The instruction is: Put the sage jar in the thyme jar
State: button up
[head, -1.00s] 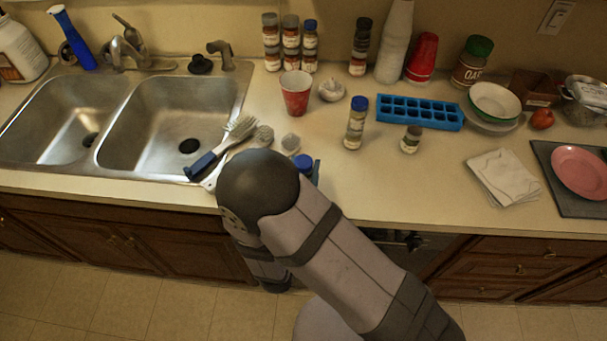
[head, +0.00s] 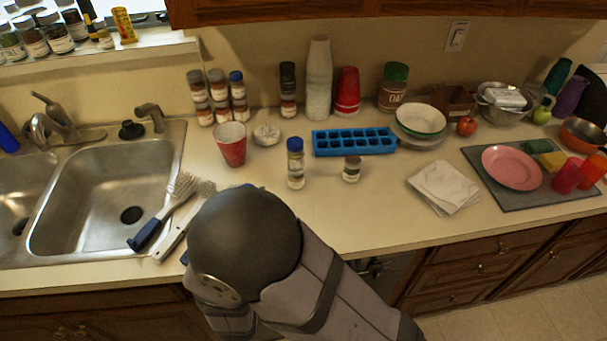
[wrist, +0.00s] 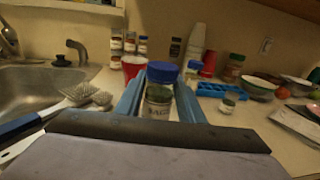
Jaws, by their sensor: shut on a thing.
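In the wrist view my gripper (wrist: 160,88) is shut, its blue fingers on either side of a glass jar with a blue lid and greenish contents. The partly readable label looks like sage, so I take it as the sage jar (wrist: 158,108). It looks upright. In the head view my arm hides the gripper and this jar. Another blue-lidded jar (head: 295,168) stands on the counter and shows behind the held jar in the wrist view (wrist: 193,68). A short small jar (head: 351,170) stands right of it. Neither label is readable, so I cannot tell which is thyme.
A red cup (head: 232,148) and a white garlic-like bulb (head: 266,134) stand behind. A blue ice tray (head: 354,143) lies at the back. Brushes (head: 165,215) lie by the sink (head: 110,200). Folded napkins (head: 445,187) lie to the right. The front counter right of the jars is clear.

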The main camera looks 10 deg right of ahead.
jog(key=w+d+m+g+h+b, duration=0.1)
jog(key=w+d+m+h, duration=0.15)
jog(key=d, duration=0.45)
jog(key=w+d+m+g+h, duration=0.1)
jog(key=w+d+m+h, duration=0.2)
jog(key=d, duration=0.4)
notch_tip(320, 180, up, 8)
jog(key=m+g+h+b, duration=0.1)
jog(key=m+g+h, duration=0.3)
jog(key=g+h, duration=0.25)
send_over(353, 160)
jog(key=shift+t+h, duration=0.35)
jog(key=shift+h, duration=0.05)
jog(key=shift+f+p, duration=0.65)
jog(key=shift+f, duration=2.3)
jog(key=shift+f, duration=0.1)
jog(key=shift+f+p, duration=0.6)
jog(key=shift+f, duration=1.4)
